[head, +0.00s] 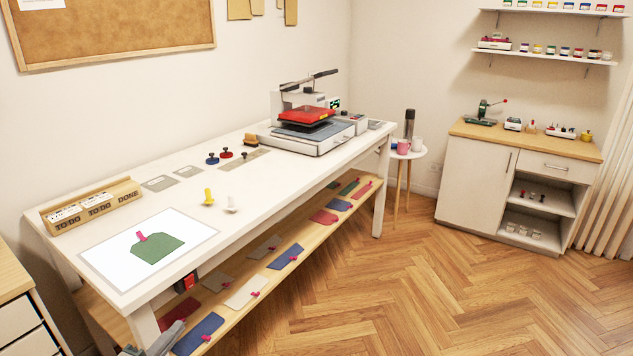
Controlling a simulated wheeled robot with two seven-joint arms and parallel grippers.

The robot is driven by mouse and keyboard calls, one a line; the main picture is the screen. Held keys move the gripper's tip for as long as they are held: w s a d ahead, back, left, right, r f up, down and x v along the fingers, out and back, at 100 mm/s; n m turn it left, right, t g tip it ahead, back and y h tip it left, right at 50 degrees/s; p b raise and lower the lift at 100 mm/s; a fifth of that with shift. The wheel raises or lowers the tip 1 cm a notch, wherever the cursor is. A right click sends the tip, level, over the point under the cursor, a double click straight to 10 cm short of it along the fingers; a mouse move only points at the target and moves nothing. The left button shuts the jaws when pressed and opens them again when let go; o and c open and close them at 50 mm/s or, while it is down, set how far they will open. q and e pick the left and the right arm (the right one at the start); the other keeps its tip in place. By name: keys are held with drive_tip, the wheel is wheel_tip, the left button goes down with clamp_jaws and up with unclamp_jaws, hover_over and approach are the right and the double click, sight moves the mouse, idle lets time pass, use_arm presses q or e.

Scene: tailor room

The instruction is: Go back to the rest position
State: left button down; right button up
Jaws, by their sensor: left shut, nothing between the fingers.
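A flat white panel (105,263) with a thin grey border lies on the near left end of the white table. A green pocket-shaped piece (160,249) with a pink tab lies on it. The panel looks bright white, but I cannot tell whether it is lit. A small black box with a red face (186,281), which looks like a switch, sits on the table's front edge below the panel. My left gripper (178,328) shows at the bottom, shut and empty, below the red-faced box and apart from it. My right gripper is not in view.
The table (250,205) carries a card box (92,207), yellow and white pins, stamps and a heat press (305,125). A wooden lower shelf (310,235) under it holds several coloured pieces. A cabinet (475,180) stands at the back right. The wooden floor on the right is clear.

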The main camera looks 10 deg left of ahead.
use_arm(q)
drive_tip(key=s+d+f+n+g+y, duration=0.1)
drive_tip(key=s+d+f+n+g, duration=0.15)
drive_tip(key=f, duration=0.65)
drive_tip(key=s+d+f+n+g, duration=0.1)
drive_tip(key=s+d+f+n, duration=0.25)
drive_tip(key=f, duration=0.55)
drive_tip(key=s+d+f+n+g+y, duration=0.1)
drive_tip(key=s+d+f+n, duration=0.25)
drive_tip(key=f, duration=0.55)
drive_tip(key=s+d+f+n+g+h, duration=0.1)
drive_tip(key=s+d+f+n+g, duration=0.4)
drive_tip(key=s+d+f, duration=1.3)
drive_tip(key=shift+s+d+n+g, duration=0.35)
drive_tip(key=shift+s+d+n, duration=0.2)
drive_tip(key=shift+s+n, duration=0.35)
